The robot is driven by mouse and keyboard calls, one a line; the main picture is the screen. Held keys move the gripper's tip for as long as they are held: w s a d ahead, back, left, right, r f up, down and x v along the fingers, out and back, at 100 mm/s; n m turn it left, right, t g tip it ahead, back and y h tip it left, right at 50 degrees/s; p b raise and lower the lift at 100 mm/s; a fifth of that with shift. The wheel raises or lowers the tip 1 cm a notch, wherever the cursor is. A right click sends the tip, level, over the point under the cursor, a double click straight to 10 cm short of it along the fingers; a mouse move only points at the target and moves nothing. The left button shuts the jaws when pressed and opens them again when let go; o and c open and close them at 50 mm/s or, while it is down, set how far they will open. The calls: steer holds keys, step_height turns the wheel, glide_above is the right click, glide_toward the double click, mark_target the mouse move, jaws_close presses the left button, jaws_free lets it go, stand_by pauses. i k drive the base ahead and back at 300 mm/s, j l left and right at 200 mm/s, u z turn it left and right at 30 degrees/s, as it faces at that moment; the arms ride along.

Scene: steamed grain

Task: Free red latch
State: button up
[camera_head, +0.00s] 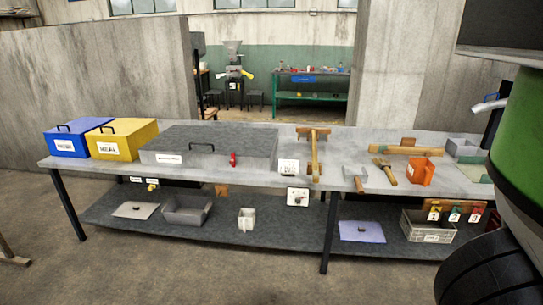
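The red latch (233,160) is a small red piece at the front of a wide, low grey case (222,139) on the table. It sits right of the case's front handle. The case's grey lid looks shut. The latch is too small here to tell how it is fastened. My gripper is not clearly in view. Large dark and green parts at the right edge, probably my own body, hide that end of the table.
A blue box (66,142) and a yellow box (122,138) stand left of the case. Wooden tools and an orange holder (420,171) lie to its right. The lower shelf (285,240) holds trays and bins. The floor in front is clear.

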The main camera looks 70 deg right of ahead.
mark_target(232, 162)
steer(key=z, duration=1.45)
steer(key=i+l+u, duration=0.15)
steer(key=i, duration=0.35)
steer(key=i+l+u, duration=0.2)
steer(key=i, duration=0.35)
steer(key=i+l+u, duration=0.15)
steer(key=i, duration=0.35)
